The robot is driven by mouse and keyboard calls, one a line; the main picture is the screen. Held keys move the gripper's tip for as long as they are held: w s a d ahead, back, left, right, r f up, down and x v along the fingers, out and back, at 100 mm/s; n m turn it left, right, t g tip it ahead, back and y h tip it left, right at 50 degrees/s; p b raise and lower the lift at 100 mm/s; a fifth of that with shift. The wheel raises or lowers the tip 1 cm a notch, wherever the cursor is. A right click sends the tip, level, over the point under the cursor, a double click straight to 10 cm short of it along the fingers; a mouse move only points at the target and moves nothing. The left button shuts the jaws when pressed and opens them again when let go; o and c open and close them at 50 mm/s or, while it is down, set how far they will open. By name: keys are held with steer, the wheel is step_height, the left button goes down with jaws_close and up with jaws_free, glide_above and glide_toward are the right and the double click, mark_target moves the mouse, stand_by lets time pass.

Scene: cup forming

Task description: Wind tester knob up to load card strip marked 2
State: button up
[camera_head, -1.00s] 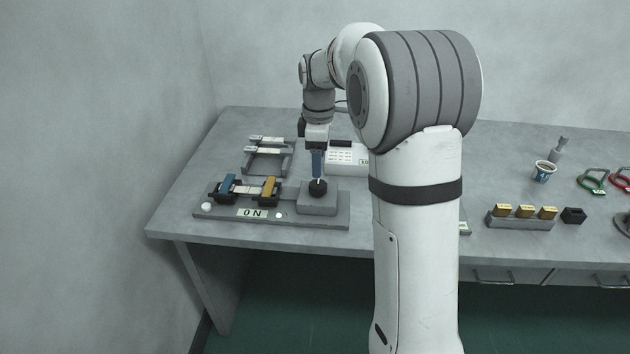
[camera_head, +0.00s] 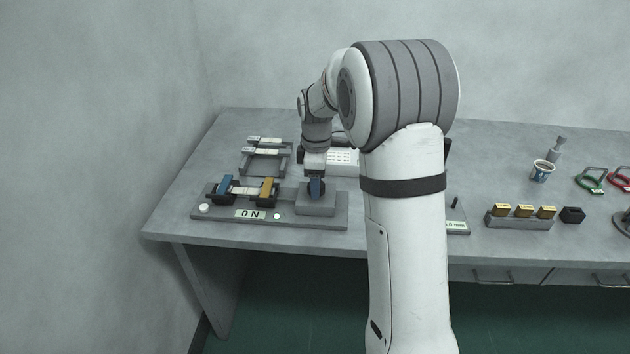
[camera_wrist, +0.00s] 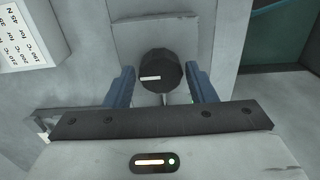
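The tester (camera_head: 230,219) is a grey base near the table's left front, with a blue clamp (camera_head: 225,188) and a yellow clamp (camera_head: 268,190). A pale card strip (camera_head: 246,190) spans between the clamps; I cannot read a mark on it. Its display (camera_head: 251,214) reads "0 N". The black knob (camera_wrist: 160,72) with a white pointer line shows in the wrist view, on the tester's block (camera_head: 316,203). My gripper (camera_wrist: 161,80) is open, with one blue finger on each side of the knob and visible gaps. In the head view my gripper (camera_head: 316,188) covers the knob.
A grey rack (camera_head: 264,163) with pale strips stands behind the tester. A white printed panel (camera_head: 344,160) is behind my gripper. To the right are a holder with yellow blocks (camera_head: 520,211), a cup (camera_head: 542,171) and coloured-handled tools (camera_head: 590,179).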

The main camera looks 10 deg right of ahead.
steer(key=c, duration=0.6)
steer(key=shift+a, duration=0.15)
steer(key=shift+c, duration=0.4)
steer(key=shift+r+m+p, duration=0.1)
steer(key=shift+m+p, duration=0.4)
steer(key=shift+m, duration=1.3)
steer(key=m+p, duration=0.1)
steer(key=m, duration=0.4)
steer(key=shift+m, duration=0.3)
steer(key=m, duration=0.6)
steer(key=shift+p, duration=0.4)
steer(key=m, duration=0.5)
steer(key=shift+m, duration=0.3)
steer(key=shift+w, duration=0.1)
